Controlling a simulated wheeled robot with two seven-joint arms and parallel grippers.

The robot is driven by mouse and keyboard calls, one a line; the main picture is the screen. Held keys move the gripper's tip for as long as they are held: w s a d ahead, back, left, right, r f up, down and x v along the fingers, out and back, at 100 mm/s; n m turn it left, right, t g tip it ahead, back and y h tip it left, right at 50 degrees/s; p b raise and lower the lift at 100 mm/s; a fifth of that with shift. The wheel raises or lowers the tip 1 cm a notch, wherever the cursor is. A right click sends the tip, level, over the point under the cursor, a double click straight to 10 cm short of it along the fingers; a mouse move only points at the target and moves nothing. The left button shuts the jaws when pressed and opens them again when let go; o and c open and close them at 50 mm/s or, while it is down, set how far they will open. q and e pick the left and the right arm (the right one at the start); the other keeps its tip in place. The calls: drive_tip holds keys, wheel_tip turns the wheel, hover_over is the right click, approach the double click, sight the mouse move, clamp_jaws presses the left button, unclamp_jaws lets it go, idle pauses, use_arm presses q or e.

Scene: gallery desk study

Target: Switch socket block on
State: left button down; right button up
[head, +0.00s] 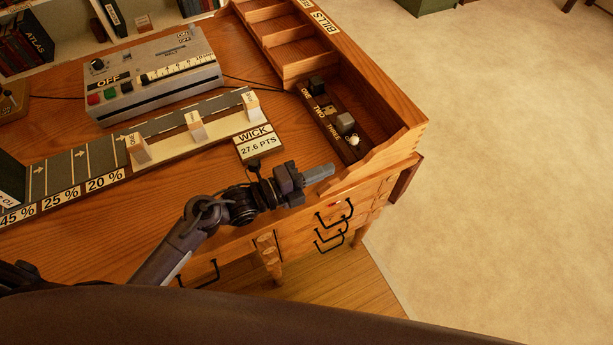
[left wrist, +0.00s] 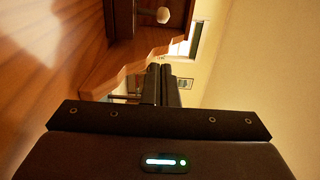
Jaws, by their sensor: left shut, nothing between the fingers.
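A dark wooden strip (head: 329,112), which looks like the socket block, lies in the right-hand compartment of the desk-top tray. It is labelled ONE, TWO, THREE. A dark plug (head: 316,86) sits by ONE and a grey plug (head: 345,123) by THREE. My left gripper (head: 330,169) is shut and empty, just nearer than the tray's front wall, apart from the knob. My right gripper is out of view.
A grey machine (head: 155,78) showing OFF and a sloped board (head: 75,168) with percent labels fill the left. Drawers with black handles (head: 330,240) are below. Open floor lies right.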

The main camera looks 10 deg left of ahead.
sight(356, 143)
use_arm(q)
drive_tip(key=x, duration=0.4)
drive_tip(key=shift+b, duration=0.4)
drive_tip(key=shift+w+d+f+b, duration=0.15)
drive_tip(key=shift+w+b, duration=0.35)
drive_tip(key=shift+w, duration=0.7)
drive_tip(key=shift+w+d, duration=0.15)
drive_tip(key=shift+w, duration=0.6)
drive_tip(key=shift+r, duration=0.25)
drive_tip(key=shift+r, duration=0.1)
drive_tip(key=shift+r+g+y+p, duration=0.1)
drive_tip(key=shift+g+y+p, duration=0.2)
drive_tip(key=shift+y+p, duration=0.15)
